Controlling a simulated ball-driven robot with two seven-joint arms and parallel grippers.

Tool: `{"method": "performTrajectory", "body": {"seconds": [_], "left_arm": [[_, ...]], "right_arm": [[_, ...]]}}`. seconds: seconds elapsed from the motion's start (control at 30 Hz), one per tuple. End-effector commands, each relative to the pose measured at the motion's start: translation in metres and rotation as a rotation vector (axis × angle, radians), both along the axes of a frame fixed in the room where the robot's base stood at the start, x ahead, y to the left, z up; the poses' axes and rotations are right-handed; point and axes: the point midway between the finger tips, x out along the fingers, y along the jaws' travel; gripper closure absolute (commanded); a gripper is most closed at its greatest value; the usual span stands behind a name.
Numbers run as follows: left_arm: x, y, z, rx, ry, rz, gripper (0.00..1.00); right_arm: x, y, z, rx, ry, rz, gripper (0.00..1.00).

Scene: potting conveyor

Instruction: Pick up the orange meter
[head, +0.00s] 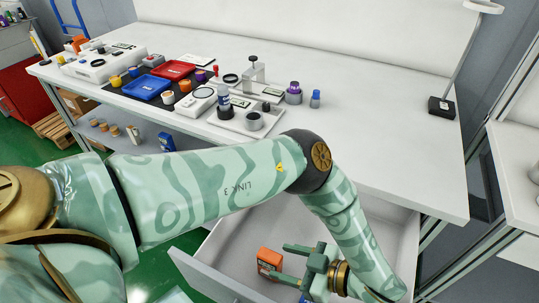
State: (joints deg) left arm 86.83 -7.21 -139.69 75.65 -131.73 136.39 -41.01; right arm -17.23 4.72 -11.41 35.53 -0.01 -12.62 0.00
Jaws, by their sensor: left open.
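The orange meter (270,259) is a small orange box with a pale label on its front. It stands in the open drawer (212,279) below the workbench, near the drawer's left side. My left gripper (277,260) reaches down into the drawer from the right. Its green fingers are open and point left, one on the far side of the meter and one on the near side. I cannot tell whether they touch it. My right gripper is not in view.
The white workbench (386,130) above holds a red tray (173,70), a blue tray (147,87) and several small parts. A lamp (441,106) stands at its right.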

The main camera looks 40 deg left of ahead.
Motion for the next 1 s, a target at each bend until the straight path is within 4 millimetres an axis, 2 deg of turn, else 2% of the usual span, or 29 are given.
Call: {"method": "performTrajectory", "body": {"seconds": [0.33,0.63,0.8,0.83,1.0], "left_arm": [[-0.007,0.041,-0.025,-0.001,0.004,0.003,0.47],[-0.008,0.047,-0.026,-0.001,0.0,0.0,0.47],[-0.008,0.047,-0.026,-0.001,0.0,0.0,0.95],[-0.008,0.047,-0.026,-0.001,0.0,0.0,1.0],[-0.007,0.046,-0.026,0.0,0.0,0.0,1.0]], "right_arm": [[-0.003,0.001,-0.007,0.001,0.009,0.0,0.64],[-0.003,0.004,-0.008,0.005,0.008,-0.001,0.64],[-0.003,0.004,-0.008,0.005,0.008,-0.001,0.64],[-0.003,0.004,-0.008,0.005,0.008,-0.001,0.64],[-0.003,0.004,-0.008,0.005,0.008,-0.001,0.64]]}}
